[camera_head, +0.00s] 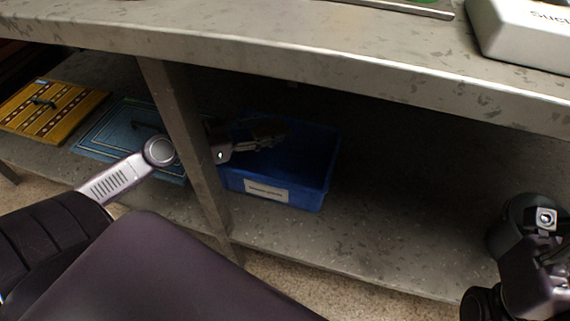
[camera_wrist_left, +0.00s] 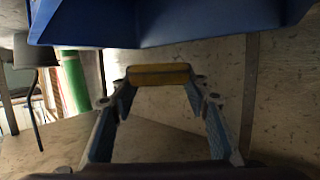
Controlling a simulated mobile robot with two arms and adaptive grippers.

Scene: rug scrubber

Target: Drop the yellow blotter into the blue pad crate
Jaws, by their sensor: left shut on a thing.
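My left gripper (camera_head: 262,138) reaches past the shelf post and is over the blue pad crate (camera_head: 317,190), which stands on the lower shelf with a white label on its front. In the left wrist view the fingers (camera_wrist_left: 160,76) are shut on the yellow blotter (camera_wrist_left: 160,74), seen as a short yellow block between the tips. The crate's blue wall (camera_wrist_left: 200,22) crosses the top of that view. In the head view the held blotter is dark in shadow and hard to make out. Part of my right arm shows at the lower right, with its fingers not clear.
A grey post (camera_head: 182,135) stands left of the crate, close to my left arm. A blue patterned mat (camera_head: 107,128) and a yellow patterned mat (camera_head: 50,108) lie left of it. The tabletop (camera_head: 300,35) overhangs the shelf. Shelf right of the crate looks clear but dark.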

